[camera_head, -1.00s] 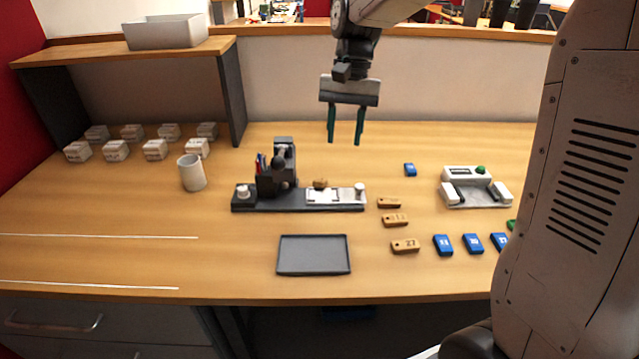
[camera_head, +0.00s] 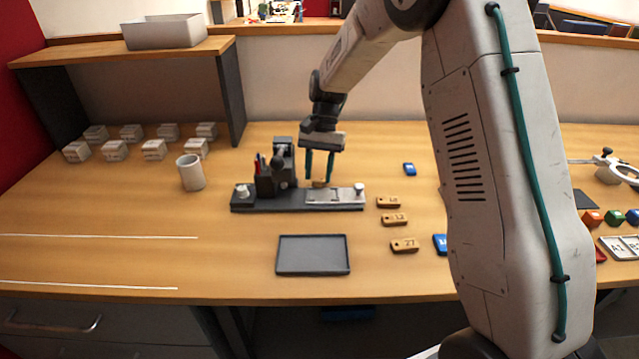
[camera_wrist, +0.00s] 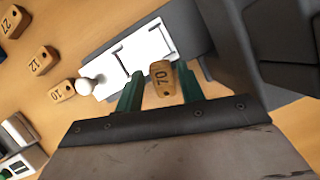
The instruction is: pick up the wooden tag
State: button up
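A small wooden tag marked with a number (camera_head: 319,185) sits at the laser marker (camera_head: 284,178), by its pale fixture plate (camera_head: 338,195). In the wrist view the same tag (camera_wrist: 162,82) lies between my fingers. My gripper (camera_head: 319,179) is low over it, with both green fingers apart, one on each side of the tag. The wrist view shows the fingers (camera_wrist: 160,75) with a gap to the tag on the left side; contact on the right is hard to tell. Three other wooden tags, such as the one marked 27 (camera_head: 404,246), lie on the table to the right.
A dark tray (camera_head: 313,256) is in front of the marker. A white mug (camera_head: 190,172) and several white boxes (camera_head: 114,150) stand to the left. The marker's dark column (camera_wrist: 222,30) rises close beside my gripper.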

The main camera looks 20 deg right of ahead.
aim_at(318, 181)
jog(key=shift+x, duration=0.75)
jog(key=c, duration=0.8)
notch_tip(318, 181, up, 10)
jog(key=s+f+n+t, duration=0.1)
jog(key=n, duration=0.5)
jog(key=s+d+f+n+t+h, duration=0.1)
jog(key=s+n, duration=0.1)
jog(key=n, duration=0.4)
jog(key=s+d+f+n+t+h, duration=0.1)
jog(key=s+f+n+t, duration=0.1)
jog(key=n, duration=0.4)
jog(key=shift+s+d+f+n, duration=0.1)
jog(key=shift+d+n, duration=0.05)
jog(key=shift+n, duration=0.15)
jog(key=n, duration=0.2)
jog(key=shift+w+f+n+y, duration=0.15)
jog(key=shift+w+n+y, duration=0.15)
jog(key=shift+n, duration=0.1)
jog(key=shift+f, duration=2.4)
